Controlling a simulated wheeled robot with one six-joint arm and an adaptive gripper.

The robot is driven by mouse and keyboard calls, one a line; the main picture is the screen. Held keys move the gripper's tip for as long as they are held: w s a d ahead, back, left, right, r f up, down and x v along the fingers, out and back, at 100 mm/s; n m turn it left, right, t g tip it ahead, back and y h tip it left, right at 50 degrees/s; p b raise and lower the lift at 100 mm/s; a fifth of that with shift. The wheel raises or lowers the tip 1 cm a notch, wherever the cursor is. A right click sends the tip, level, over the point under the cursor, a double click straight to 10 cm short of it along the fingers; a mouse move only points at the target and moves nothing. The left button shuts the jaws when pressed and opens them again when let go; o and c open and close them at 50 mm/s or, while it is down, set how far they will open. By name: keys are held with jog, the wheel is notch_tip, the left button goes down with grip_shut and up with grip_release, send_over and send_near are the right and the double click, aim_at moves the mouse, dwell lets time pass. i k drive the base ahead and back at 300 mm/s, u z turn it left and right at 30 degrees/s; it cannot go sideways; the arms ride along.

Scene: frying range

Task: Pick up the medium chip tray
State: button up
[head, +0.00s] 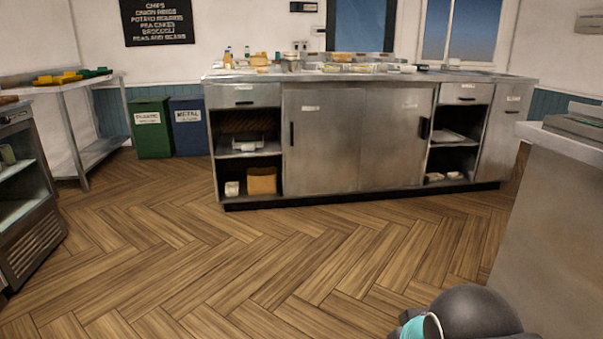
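I cannot pick out the medium chip tray for certain. A pale tray-like item (246,144) lies on the upper shelf in the left open bay of the steel counter (335,140). Another pale flat item (447,136) lies in the right open bay. Small white items (232,188) and more white items (444,177) sit on the bottom shelves of those bays. All are too small to identify. My gripper is not in view; only a dark rounded part with a teal band, likely my arm, shows at the bottom right.
Bottles, food and containers (340,68) crowd the counter top. A green bin (151,128) and a blue bin (189,125) stand left of the counter. A steel table (75,84) and a display cabinet (27,205) are at left, a grey unit (556,220) at right. The wooden floor (260,260) between is clear.

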aim_at(361, 69)
jog(key=z, duration=0.1)
jog(key=i, duration=2.4)
jog(key=z, duration=0.2)
